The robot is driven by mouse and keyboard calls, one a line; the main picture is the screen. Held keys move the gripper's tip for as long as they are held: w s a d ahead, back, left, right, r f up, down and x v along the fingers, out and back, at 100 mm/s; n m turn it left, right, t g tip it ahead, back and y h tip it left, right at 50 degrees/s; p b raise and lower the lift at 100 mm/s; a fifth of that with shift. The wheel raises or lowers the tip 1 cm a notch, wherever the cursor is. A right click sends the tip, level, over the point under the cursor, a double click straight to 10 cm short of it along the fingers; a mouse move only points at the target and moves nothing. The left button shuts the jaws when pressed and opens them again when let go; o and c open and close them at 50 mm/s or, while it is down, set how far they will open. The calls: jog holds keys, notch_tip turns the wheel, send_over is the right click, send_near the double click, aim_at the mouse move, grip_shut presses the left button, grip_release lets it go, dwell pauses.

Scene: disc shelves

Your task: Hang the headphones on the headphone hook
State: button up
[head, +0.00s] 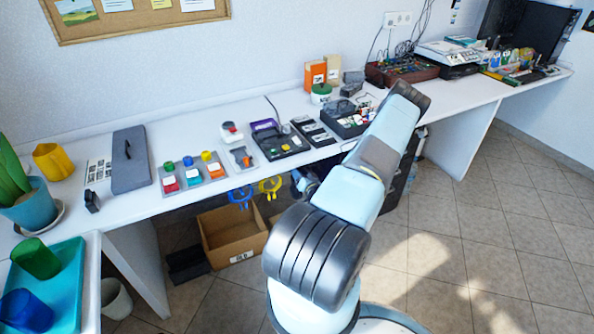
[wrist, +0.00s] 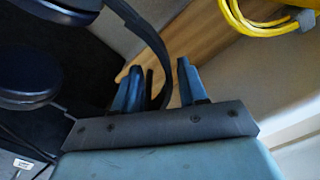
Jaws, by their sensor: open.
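The black headphones show in the wrist view, with a curved headband (wrist: 152,42) and dark round ear cups at the left. My gripper (wrist: 160,68) is open, with its two blue fingers pointing up in the picture. The headband passes between the fingers, with a gap to the right finger. I cannot tell whether it touches the left one. In the head view my arm hides most of the gripper and the headphones below the desk's front edge. I cannot make out the headphone hook in either view.
A yellow cable coil (head: 270,187) and a blue coil (head: 240,196) hang below the white desk (head: 215,112). A cardboard box (head: 232,240) stands on the floor beneath. The desk top holds several trays and small items. Open tiled floor (head: 480,240) lies at the right.

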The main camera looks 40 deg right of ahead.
jog(key=v, duration=1.1)
jog(key=shift+s, duration=0.15)
